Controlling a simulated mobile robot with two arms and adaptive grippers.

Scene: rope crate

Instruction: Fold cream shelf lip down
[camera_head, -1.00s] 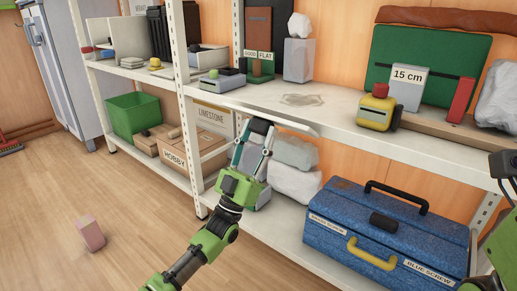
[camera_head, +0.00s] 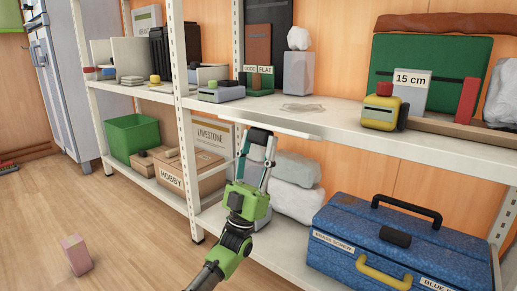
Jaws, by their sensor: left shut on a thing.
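The cream shelf lip (camera_head: 295,131) is a long pale strip along the front edge of the upper shelf (camera_head: 345,121), left of its middle. It juts out from the shelf front rather than hanging flat. My left gripper (camera_head: 258,147) reaches up from below, with its fingers at the lip's front edge, and is shut on the lip. The dark fingertip parts cover a bit of the edge, so the exact contact is hidden. My right gripper is out of view.
On the upper shelf are a yellow device (camera_head: 380,112), a grey device (camera_head: 221,92) and a grey block (camera_head: 298,72). Below are pale wrapped bundles (camera_head: 295,168), a blue toolbox (camera_head: 345,235) and cardboard boxes (camera_head: 205,170). A pink block (camera_head: 76,254) stands on open floor.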

